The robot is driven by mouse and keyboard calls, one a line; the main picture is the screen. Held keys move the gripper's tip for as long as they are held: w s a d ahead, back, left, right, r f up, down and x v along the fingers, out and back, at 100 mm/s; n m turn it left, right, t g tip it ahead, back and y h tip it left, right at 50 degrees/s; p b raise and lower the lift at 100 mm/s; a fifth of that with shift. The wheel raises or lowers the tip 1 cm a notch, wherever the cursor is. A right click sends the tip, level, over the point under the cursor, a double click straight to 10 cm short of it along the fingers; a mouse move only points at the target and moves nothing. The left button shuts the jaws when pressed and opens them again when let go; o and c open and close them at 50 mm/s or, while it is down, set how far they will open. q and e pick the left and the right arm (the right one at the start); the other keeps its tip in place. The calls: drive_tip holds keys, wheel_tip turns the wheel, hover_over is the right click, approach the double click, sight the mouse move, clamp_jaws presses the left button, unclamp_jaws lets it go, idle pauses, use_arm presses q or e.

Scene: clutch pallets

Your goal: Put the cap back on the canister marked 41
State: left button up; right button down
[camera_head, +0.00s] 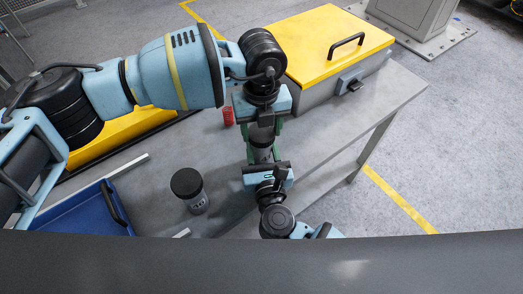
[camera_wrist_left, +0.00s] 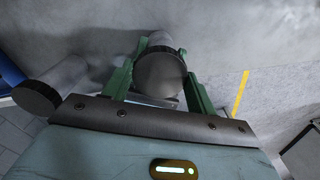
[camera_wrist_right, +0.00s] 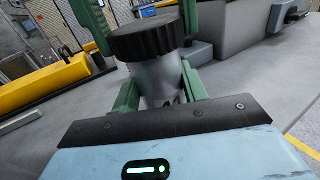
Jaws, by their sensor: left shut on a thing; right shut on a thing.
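A grey canister (camera_wrist_right: 157,82) stands upright between the green fingers of my right gripper (camera_wrist_right: 160,88), which is shut on its body; my right gripper also shows in the head view (camera_head: 263,160). A black ribbed cap (camera_wrist_right: 147,42) is at the canister's mouth, lined up with it. I cannot tell whether it is fully seated. My left gripper (camera_head: 264,128) comes from above and is shut on the cap, whose round top (camera_wrist_left: 160,73) shows between its fingers in the left wrist view.
A second grey canister with a black cap (camera_head: 187,182) stands on the table (camera_head: 230,205) to the left; its marking is too small to read. A red coil (camera_head: 228,116) lies near my left gripper. A yellow-lidded case (camera_head: 310,45) fills the back. A blue tray (camera_head: 75,218) is left.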

use_arm(q)
drive_tip(key=m, duration=1.2)
drive_tip(key=shift+m, duration=0.4)
drive_tip(key=m, duration=2)
drive_tip(key=o, duration=1.1)
drive_tip(key=shift+f, duration=0.1)
